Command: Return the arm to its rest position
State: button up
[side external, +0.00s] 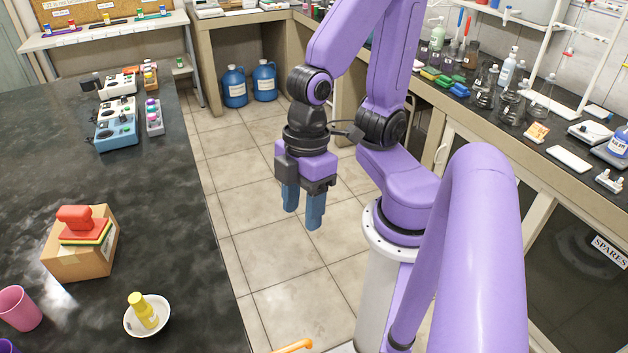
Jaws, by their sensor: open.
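My gripper (303,208) hangs from my purple arm, fingers pointing down, over the tiled floor between the two benches. Its two blue fingers are apart with nothing between them. It is clear of the dark bench on the left and touches no object.
The dark bench (160,220) at left carries a cardboard box (80,262), a white bowl (160,328) with a yellow bottle (143,308), a pink cup (18,310) and several devices at the back. The right bench holds glassware (510,105). Blue jugs (234,88) stand behind on the floor.

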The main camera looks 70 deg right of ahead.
jog(key=shift+h, duration=0.7)
jog(key=d, duration=0.1)
jog(key=d+r, duration=0.1)
jog(key=d, duration=0.2)
jog(key=shift+s+d+r, duration=0.2)
jog(key=shift+r, duration=0.1)
